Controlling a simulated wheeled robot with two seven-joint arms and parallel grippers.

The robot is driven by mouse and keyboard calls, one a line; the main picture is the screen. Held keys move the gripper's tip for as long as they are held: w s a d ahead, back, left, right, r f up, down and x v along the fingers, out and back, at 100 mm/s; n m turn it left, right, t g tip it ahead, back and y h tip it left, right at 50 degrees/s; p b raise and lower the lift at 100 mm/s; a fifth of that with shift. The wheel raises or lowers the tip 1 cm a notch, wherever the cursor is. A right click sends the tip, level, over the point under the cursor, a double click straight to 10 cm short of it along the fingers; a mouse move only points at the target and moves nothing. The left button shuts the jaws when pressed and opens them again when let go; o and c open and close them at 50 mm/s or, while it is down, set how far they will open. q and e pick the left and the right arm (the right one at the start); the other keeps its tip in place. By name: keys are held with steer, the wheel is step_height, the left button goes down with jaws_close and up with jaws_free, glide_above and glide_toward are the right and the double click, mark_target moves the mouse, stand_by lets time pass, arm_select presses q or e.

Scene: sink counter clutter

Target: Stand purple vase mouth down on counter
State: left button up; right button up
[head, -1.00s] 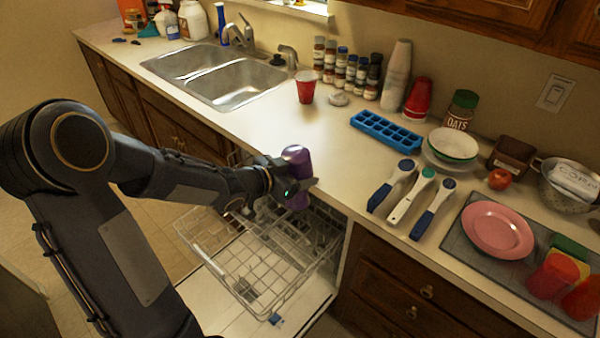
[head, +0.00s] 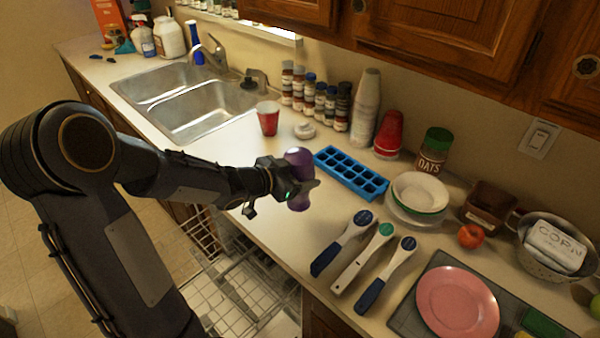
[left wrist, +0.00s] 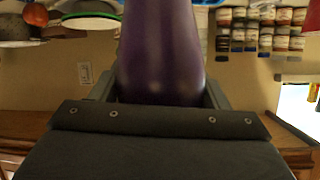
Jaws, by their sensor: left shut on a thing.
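The purple vase (head: 299,172) is held in my left gripper (head: 297,188), near the counter's front edge in the head view. The gripper is shut on the vase, which stands roughly upright between the fingers. In the left wrist view the vase (left wrist: 160,50) fills the middle, between the gripper's fingers (left wrist: 160,92). I cannot tell which end its mouth is at. The counter (head: 240,140) has a bare patch behind the vase, in front of the red cup. My right gripper is not in view.
A blue ice tray (head: 350,174) lies just right of the vase. Several blue, white and green-marked utensils (head: 365,255) lie to the front right. A red cup (head: 268,118) and the sink (head: 190,105) are behind and left. An open dishwasher rack (head: 240,295) is below the counter edge.

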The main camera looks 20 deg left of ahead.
arm_select(q)
steer(key=shift+s+r, duration=0.1)
step_height(320, 180, down, 8)
steer(key=b, duration=0.6)
stand_by(0.3)
steer(key=shift+f+b, duration=0.55)
steer(key=shift+b, duration=0.1)
stand_by(0.6)
steer(key=o, duration=1.3)
steer(key=shift+a, duration=0.1)
steer(key=p+v, duration=0.1)
steer(key=v, duration=0.6)
steer(key=shift+s+r, duration=0.2)
steer(key=shift+s, duration=0.15)
